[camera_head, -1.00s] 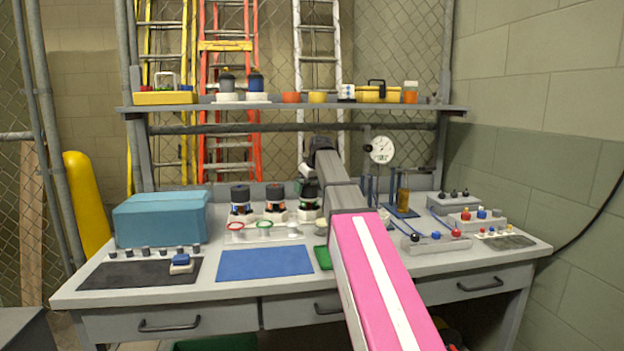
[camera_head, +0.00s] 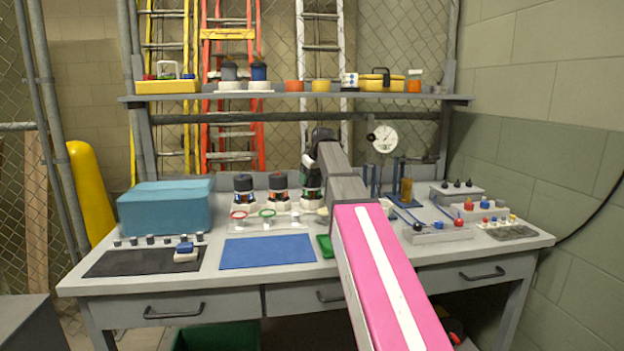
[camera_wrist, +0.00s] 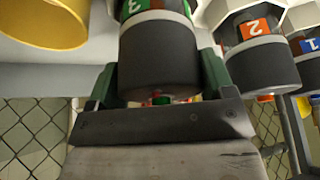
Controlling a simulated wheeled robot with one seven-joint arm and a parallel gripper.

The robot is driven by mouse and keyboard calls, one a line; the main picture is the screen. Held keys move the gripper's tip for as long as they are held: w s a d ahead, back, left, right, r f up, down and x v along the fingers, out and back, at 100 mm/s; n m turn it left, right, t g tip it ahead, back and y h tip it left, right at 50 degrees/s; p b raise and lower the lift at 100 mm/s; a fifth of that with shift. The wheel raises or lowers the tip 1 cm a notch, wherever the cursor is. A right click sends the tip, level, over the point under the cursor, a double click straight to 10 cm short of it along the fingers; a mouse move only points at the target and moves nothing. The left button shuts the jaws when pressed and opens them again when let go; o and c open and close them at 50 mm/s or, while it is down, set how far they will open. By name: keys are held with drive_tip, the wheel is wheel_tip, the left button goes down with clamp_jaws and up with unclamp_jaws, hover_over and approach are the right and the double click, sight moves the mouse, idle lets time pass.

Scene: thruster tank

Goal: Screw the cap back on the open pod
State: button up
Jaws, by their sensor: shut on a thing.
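The pod labelled 3 (camera_wrist: 157,7) has a green band and stands in the right one of three white hex holders; it also shows in the head view (camera_head: 311,184). Its dark cap (camera_wrist: 158,58) sits in line against the pod, with a pale band between cap and green label. My gripper (camera_wrist: 160,82) is shut on this cap, one finger on each side. A small green spot shows on the cap's end. Whether the thread is fully tight cannot be told. In the head view my gripper (camera_head: 312,162) is partly hidden by my arm.
The capped pods 2 (camera_head: 277,189) and 1 (camera_head: 243,189) stand close to the left. In front lie red (camera_head: 239,215) and green (camera_head: 267,213) rings on a pale tray. A blue mat (camera_head: 266,251) is clear. A shelf (camera_head: 300,97) with jars runs above.

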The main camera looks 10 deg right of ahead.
drive_tip(key=m+h, duration=0.1)
drive_tip(key=m, duration=0.3)
drive_tip(key=shift+h, duration=0.4)
drive_tip(key=o, duration=0.8)
drive_tip(key=shift+o, duration=0.2)
